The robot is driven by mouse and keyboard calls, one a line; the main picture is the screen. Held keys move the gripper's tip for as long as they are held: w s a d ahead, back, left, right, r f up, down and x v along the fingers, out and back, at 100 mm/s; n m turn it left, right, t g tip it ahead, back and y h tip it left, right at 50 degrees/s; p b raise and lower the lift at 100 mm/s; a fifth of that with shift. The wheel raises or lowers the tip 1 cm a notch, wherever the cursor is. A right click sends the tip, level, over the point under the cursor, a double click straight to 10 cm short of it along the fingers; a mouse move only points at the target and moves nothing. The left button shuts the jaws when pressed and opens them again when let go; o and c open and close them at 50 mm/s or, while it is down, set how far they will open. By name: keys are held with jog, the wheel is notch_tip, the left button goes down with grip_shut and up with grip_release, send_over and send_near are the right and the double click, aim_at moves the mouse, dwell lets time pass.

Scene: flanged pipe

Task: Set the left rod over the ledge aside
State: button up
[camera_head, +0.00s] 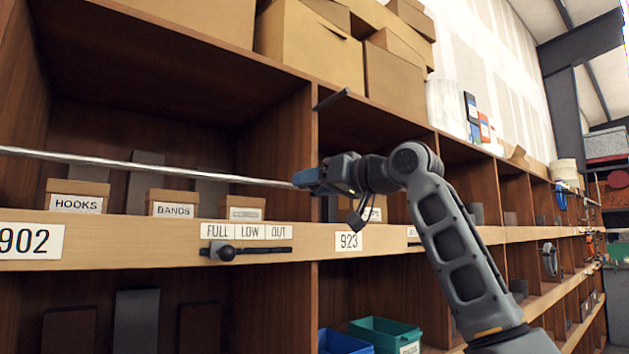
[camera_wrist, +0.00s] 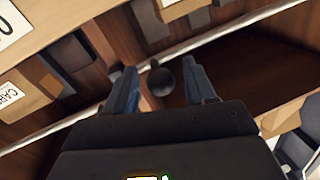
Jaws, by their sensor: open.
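A long, thin silver rod (camera_head: 150,165) runs across the left bay above the ledge, in front of the small labelled boxes. Its right end reaches my gripper (camera_head: 308,179), which is at the upright divider beside the 923 bay. In the wrist view, a pale rod stretch (camera_wrist: 230,32) runs up to the right beyond the fingers. My gripper (camera_wrist: 160,68) is open. A dark round knob (camera_wrist: 161,81) shows between its two blue-grey fingers; I cannot tell whether they touch it. Whether the knob belongs to the rod is unclear.
The wooden ledge (camera_head: 120,237) carries labels and a dark latch-like bar (camera_head: 247,252). Boxes marked HOOKS (camera_head: 77,196) and BANDS (camera_head: 171,203) stand behind the rod. A short dark bar (camera_head: 331,100) juts from the divider above my gripper. A teal bin (camera_head: 385,333) sits below.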

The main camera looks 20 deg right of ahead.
jog(key=shift+w, duration=0.15)
jog(key=shift+a, duration=0.1)
jog(key=shift+c, duration=0.4)
grip_shut()
